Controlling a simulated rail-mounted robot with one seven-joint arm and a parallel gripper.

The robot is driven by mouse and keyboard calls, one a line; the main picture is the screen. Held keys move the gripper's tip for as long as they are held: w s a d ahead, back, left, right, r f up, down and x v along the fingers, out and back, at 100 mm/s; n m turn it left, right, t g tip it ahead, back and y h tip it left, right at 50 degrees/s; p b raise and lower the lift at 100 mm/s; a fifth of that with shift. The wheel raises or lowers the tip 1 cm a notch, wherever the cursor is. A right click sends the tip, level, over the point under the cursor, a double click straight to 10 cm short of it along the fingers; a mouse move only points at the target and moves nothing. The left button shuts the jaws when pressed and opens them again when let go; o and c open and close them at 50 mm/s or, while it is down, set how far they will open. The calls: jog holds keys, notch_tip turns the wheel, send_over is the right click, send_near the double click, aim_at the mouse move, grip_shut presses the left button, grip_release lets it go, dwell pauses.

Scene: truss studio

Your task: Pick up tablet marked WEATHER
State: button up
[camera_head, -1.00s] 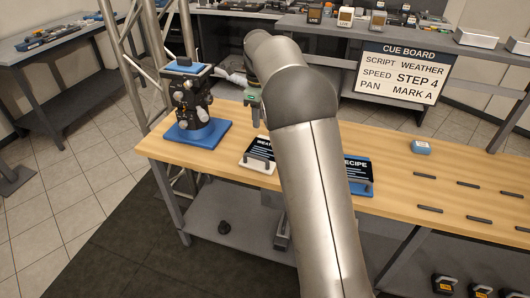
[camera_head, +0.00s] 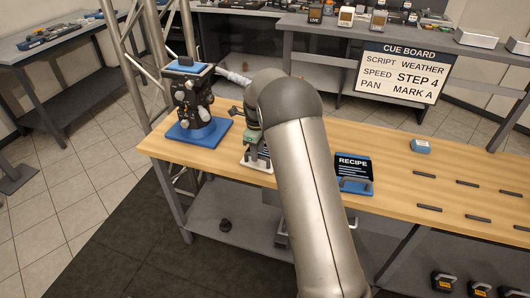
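The WEATHER tablet, in a white stand (camera_head: 262,167), is on the wooden table, left of my arm. My arm now hides most of it, and its lettering does not show in the current frame. My gripper (camera_head: 254,150) is down at the tablet, overlapping it in the picture. I cannot tell whether the fingers touch it, or whether they are open or shut. A second tablet, marked RECIPE (camera_head: 353,166), sits in a blue stand to the right of my arm.
A black device on a blue base (camera_head: 198,131) stands at the table's left end. A small blue box (camera_head: 420,146) and several dark bars lie at the right. A cue board (camera_head: 402,73) behind reads SCRIPT WEATHER, SPEED STEP 4, PAN MARK A. The table between the RECIPE tablet and the bars is clear.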

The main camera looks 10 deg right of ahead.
jog(key=shift+a+f, duration=0.1)
jog(key=shift+f, duration=1.4)
grip_shut()
jog(key=shift+r, duration=0.15)
